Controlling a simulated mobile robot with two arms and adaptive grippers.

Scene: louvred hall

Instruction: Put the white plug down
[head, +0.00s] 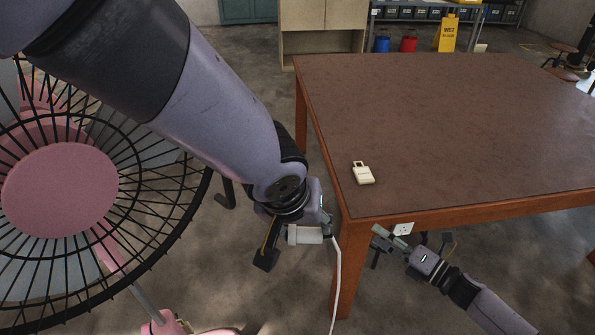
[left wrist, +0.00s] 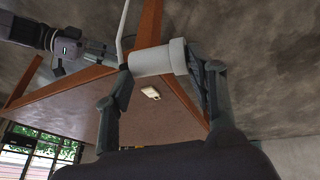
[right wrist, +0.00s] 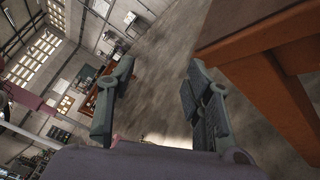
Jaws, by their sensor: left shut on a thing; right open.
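The white plug (head: 304,236) is a cylinder with a wider end and a white cable (head: 337,270) hanging from it. My left gripper (head: 296,238) is shut on it, in the air left of the table's near left corner and below the tabletop. The left wrist view shows the plug (left wrist: 156,61) between the two fingers. My right gripper (head: 382,246) is open and empty, just in front of the table's near edge. The right wrist view shows its fingers (right wrist: 162,72) spread with nothing between them.
The brown table (head: 450,120) has a wooden rim and is mostly bare. A small cream tag-like object (head: 363,174) lies near its left edge. A white socket plate (head: 403,229) is on its near edge. A pink fan (head: 60,190) stands at left. Cabinet (head: 322,35) and shelving stand behind.

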